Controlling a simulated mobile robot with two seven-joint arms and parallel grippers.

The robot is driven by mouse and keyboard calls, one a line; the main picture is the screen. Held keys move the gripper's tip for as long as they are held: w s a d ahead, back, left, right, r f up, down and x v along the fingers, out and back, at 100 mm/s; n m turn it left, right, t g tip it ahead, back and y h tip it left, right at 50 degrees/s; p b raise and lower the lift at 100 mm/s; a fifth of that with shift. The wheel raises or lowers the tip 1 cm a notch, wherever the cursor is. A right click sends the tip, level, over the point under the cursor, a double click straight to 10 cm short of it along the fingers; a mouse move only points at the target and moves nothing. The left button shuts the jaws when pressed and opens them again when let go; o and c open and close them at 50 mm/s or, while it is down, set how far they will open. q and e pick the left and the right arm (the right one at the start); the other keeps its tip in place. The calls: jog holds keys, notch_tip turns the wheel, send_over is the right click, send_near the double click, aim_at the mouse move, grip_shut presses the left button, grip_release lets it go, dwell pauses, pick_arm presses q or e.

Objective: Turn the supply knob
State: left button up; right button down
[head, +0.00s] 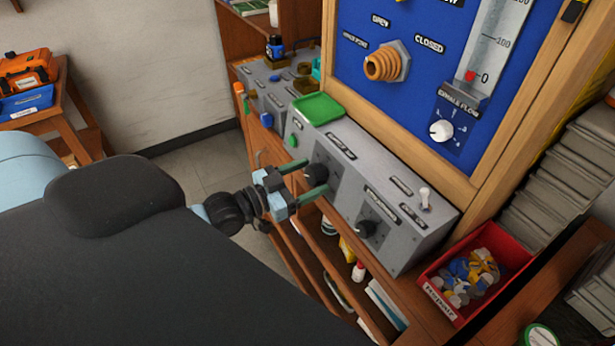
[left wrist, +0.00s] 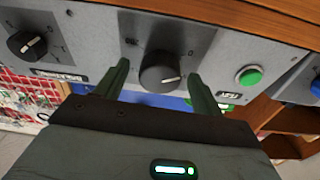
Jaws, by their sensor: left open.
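A grey control box (head: 408,252) carries two black knobs with labels too small to read, so I cannot tell which is marked supply. The knob nearer the green button (head: 314,174) is at my left gripper (head: 303,180). In the left wrist view this knob (left wrist: 160,72) sits between the two green fingers of my open left gripper (left wrist: 159,90), with a gap visible on each side. Whether either finger touches it I cannot tell. The second knob (head: 367,229) is farther right; it also shows at the left of the left wrist view (left wrist: 27,45). My right gripper is not in view.
The box also has a green button (left wrist: 249,76) and a toggle switch (head: 424,201). A green tray (head: 318,108) lies on top. A blue panel (head: 385,105) with a brass fitting (head: 387,62) stands behind. A red bin (head: 505,290) of discs sits at right.

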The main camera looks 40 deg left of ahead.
pick_arm(q)
jog(key=shift+w, duration=0.15)
jog(key=c, duration=1)
